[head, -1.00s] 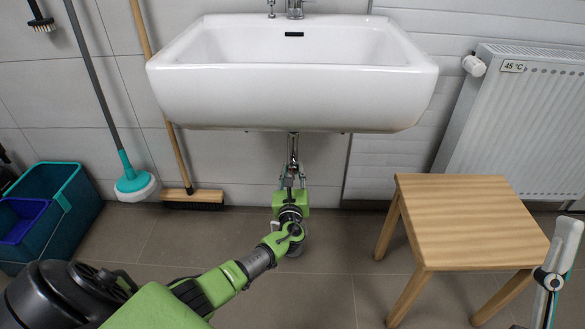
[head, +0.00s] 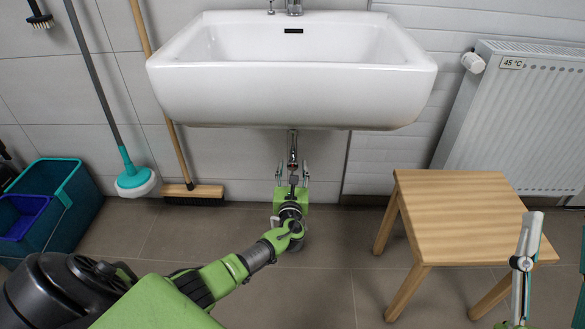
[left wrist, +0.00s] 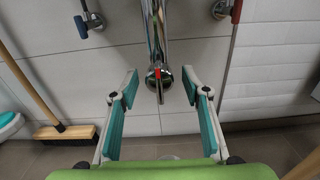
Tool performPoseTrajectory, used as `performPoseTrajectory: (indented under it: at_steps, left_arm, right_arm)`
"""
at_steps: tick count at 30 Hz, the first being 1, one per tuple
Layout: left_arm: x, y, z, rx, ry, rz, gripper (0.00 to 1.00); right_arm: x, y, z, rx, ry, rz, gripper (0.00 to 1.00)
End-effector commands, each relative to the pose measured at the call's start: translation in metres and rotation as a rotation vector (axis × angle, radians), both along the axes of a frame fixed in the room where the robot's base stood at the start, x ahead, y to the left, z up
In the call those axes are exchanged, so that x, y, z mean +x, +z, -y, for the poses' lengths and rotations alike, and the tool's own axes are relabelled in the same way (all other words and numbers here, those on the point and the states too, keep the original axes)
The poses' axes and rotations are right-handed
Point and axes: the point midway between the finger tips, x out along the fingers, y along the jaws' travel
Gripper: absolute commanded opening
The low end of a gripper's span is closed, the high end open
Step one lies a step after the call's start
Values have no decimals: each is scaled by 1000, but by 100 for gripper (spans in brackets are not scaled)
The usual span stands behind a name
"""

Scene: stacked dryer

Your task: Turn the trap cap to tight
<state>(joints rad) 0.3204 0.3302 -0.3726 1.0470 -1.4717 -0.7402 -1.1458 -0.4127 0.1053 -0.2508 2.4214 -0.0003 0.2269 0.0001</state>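The chrome trap (head: 292,147) hangs under the white sink (head: 292,95). In the left wrist view, the trap cap (left wrist: 159,79) is at the lower end of the chrome body and has a red mark on it. My left gripper (head: 292,168) points up under the sink, and its fingers overlap the trap's lower part in the head view. The left wrist view shows this gripper (left wrist: 160,84) open, one teal-padded finger on each side of the cap, with gaps on both sides. My right gripper (head: 556,225) is at the lower right, fingers apart, partly cut off by the frame.
A wooden stool (head: 455,215) stands right of the sink, near my right gripper. A radiator (head: 515,120) is behind it. A broom (head: 193,193), a mop (head: 135,182) and a teal bucket (head: 70,215) are at left. Blue (left wrist: 82,27) and red (left wrist: 236,12) valve handles flank the trap.

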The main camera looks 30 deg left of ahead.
Motion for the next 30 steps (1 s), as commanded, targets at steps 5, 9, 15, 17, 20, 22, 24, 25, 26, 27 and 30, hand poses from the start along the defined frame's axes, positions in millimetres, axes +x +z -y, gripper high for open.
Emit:
performPoseTrajectory:
  at_steps: [5, 9, 15, 17, 20, 22, 24, 25, 26, 27, 30]
  left_arm:
    - [1, 2, -1, 0, 1, 4, 42]
    - [0, 2, 0, 0, 1, 4, 42]
    - [-16, 1, 10, -2, 0, 4, 42]
    - [-25, 1, 16, -2, -1, 2, 42]
    - [-43, 0, 26, -3, -1, 2, 42]
    - [-57, 0, 35, -3, 0, 2, 42]
    - [-69, 1, 43, -3, -1, 2, 42]
    - [-74, 0, 45, -3, 0, 2, 42]
    - [-79, 1, 48, -3, 0, 2, 42]
    - [-84, 1, 51, -2, 0, 1, 42]
    - [-94, 1, 57, -1, 0, 3, 42]
  right_arm:
    - [0, 0, 0, 0, 0, 0, 43]
    - [0, 1, 0, 0, 1, 1, 43]
    - [0, 1, 0, 0, 1, 1, 43]
    - [0, 1, 0, 0, 1, 1, 43]
    - [0, 1, 0, 0, 1, 1, 43]
    - [0, 1, 0, 0, 0, 1, 43]
    - [0, 1, 0, 0, 0, 1, 43]
    - [0, 1, 0, 0, 0, 1, 43]
    - [0, 1, 0, 0, 0, 1, 43]
    - [0, 1, 0, 0, 0, 1, 43]
    - [0, 0, 0, 0, 0, 1, 43]
